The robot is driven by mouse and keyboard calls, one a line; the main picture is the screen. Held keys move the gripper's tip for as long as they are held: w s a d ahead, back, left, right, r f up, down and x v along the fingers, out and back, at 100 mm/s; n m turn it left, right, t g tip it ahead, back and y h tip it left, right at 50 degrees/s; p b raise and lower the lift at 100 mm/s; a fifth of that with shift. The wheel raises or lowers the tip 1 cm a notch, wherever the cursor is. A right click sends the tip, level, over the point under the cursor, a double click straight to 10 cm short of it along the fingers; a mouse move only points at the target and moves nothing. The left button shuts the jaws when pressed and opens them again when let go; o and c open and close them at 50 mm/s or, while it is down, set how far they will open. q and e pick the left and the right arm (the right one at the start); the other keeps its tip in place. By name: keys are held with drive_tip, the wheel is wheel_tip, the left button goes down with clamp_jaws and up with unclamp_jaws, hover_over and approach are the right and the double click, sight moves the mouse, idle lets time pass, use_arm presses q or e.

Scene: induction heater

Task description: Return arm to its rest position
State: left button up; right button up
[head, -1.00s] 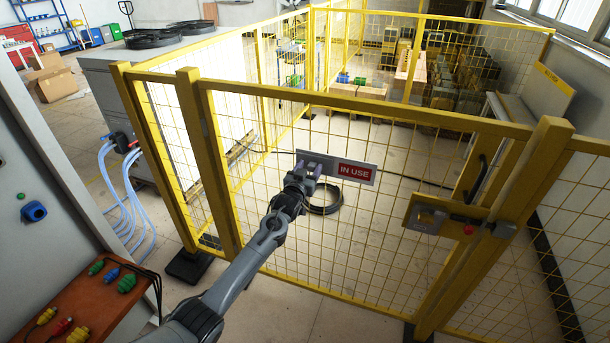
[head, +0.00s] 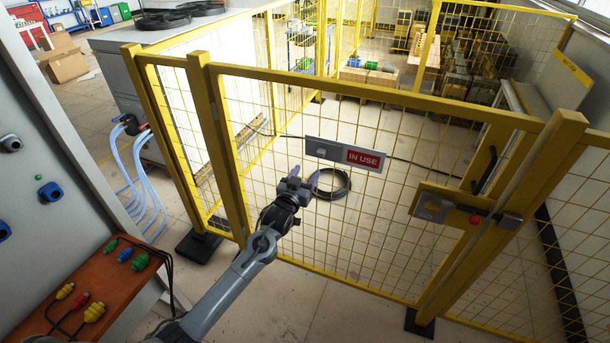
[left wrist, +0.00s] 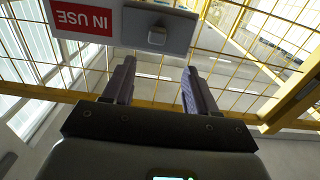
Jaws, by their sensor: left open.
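My left arm reaches in from the bottom of the head view. Its gripper (head: 297,185) is below and to the left of the IN USE sign (head: 345,154), which hangs on the yellow mesh gate (head: 370,230). In the left wrist view the two fingers of this gripper (left wrist: 155,85) are apart with nothing between them. The sign (left wrist: 125,22) shows upside down just beyond the fingertips, with a small switch-like slider on its grey part. My right gripper is not in view.
A grey cabinet with blue sockets (head: 50,192) and an orange-brown shelf with coloured plugs (head: 85,285) stand at the left. The gate latch (head: 450,210) is at the right. A black cable coil (head: 332,184) lies beyond the mesh. Floor shows in front of the gate.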

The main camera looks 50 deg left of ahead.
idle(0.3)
use_arm(q)
drive_tip(key=s+d+f+m+g+h, duration=0.1)
drive_tip(key=s+d+f, duration=0.15)
drive_tip(key=f, duration=0.25)
drive_tip(key=s+d+f+h, duration=0.1)
drive_tip(key=s+f, duration=0.2)
drive_tip(key=f, duration=0.3)
drive_tip(key=s+d+f+m+g+h, duration=0.2)
drive_tip(key=s+d+f+g+h, duration=0.15)
drive_tip(key=s+d, duration=0.8)
drive_tip(key=s+d+f+m+g+h, duration=0.25)
drive_tip(key=s+d+g, duration=0.25)
drive_tip(key=s+d, duration=0.65)
drive_tip(key=s+d+r+m+g, duration=0.15)
drive_tip(key=s+r+g, duration=0.25)
drive_tip(key=s, duration=0.4)
wheel_tip(320, 180, up, 30)
drive_tip(key=p, duration=3.1)
drive_tip(key=shift+w+f+t, duration=0.2)
drive_tip(key=shift+w+t, duration=0.1)
drive_tip(key=shift+t, duration=0.05)
